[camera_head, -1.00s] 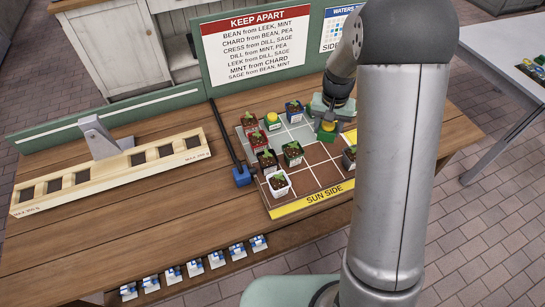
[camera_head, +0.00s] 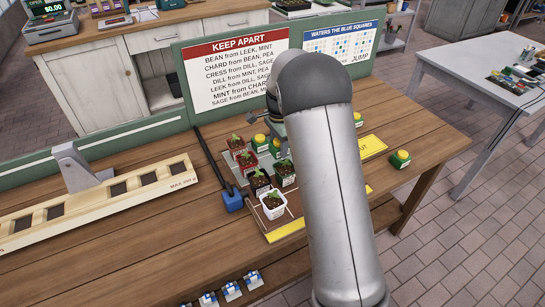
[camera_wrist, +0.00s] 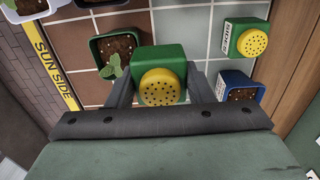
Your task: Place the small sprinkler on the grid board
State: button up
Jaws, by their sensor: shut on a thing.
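My gripper (camera_wrist: 162,92) is shut on a small sprinkler (camera_wrist: 160,68), a green block with a round yellow perforated top. In the wrist view it lies in front of the grid board (camera_wrist: 180,38); I cannot tell whether it touches the board. In the head view my arm hides much of the gripper and the board (camera_head: 287,230). A third sprinkler (camera_head: 400,159) stands on the table right of the board.
Potted seedlings stand on the board, among them a white pot (camera_head: 273,205) and, close to the held sprinkler, a blue pot (camera_wrist: 240,88) and a dark green pot (camera_wrist: 115,50). A blue-ended black rod (camera_head: 232,200) lies left of the board. A wooden rack (camera_head: 95,210) stands farther left.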

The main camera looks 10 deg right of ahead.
aim_at(272, 148)
jog(key=w+f, duration=0.1)
jog(key=w+a+f, duration=0.1)
jog(key=f, duration=0.1)
jog(key=w+f+b, duration=0.1)
jog(key=shift+a+f, duration=0.2)
jog(key=shift+a, duration=0.05)
jog(key=shift+w+a+f+b, duration=0.15)
jog(key=shift+f+b, duration=0.75)
jog(key=shift+f, duration=0.8)
jog(key=shift+f, duration=0.1)
jog(key=o, duration=1.1)
jog(key=shift+c, duration=0.2)
